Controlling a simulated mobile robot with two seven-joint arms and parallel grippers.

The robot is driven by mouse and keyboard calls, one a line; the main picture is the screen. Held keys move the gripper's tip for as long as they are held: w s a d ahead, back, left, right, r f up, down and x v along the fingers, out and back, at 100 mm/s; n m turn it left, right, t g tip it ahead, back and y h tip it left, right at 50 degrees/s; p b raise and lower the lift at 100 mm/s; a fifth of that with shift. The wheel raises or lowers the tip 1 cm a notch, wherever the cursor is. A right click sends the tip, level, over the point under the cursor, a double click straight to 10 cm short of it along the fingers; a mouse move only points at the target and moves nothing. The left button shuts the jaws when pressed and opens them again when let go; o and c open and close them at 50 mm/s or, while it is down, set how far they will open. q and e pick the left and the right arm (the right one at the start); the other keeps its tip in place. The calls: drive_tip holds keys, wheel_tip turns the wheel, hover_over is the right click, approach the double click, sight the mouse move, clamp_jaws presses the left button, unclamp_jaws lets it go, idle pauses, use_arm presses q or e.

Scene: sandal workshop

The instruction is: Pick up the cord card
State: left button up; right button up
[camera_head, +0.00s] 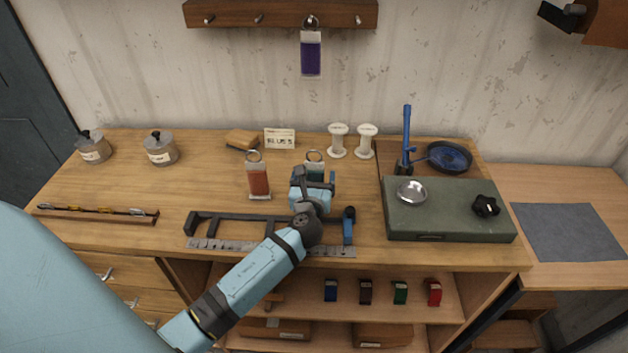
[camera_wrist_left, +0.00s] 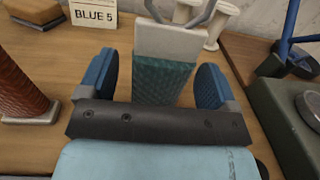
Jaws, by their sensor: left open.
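A cord card wound with teal cord (camera_head: 314,168), with a white top and a metal ring, stands on the workbench. In the left wrist view the teal cord card (camera_wrist_left: 163,78) is between the two blue fingers of my left gripper (camera_wrist_left: 157,82), with a gap on each side. My left gripper (camera_head: 314,178) is open in the head view and partly hides the card's lower part. A rust-orange cord card (camera_head: 258,180) stands to the left of it, and a purple one (camera_head: 311,53) hangs from the wall rack. My right gripper is not in view.
A sign reading BLUE 5 (camera_head: 279,138) and two white spools (camera_head: 338,141) stand behind. A dark bar frame (camera_head: 250,217) and a steel ruler (camera_head: 220,245) lie in front. A green box (camera_head: 445,222) with a metal bowl (camera_head: 412,193) is at the right.

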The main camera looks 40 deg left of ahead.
use_arm(q)
drive_tip(key=x, duration=0.2)
drive_tip(key=shift+w+a, duration=0.15)
drive_tip(key=shift+w, duration=0.1)
drive_tip(key=shift+s, duration=0.1)
drive_tip(key=c, duration=1)
drive_tip(key=shift+c, duration=0.2)
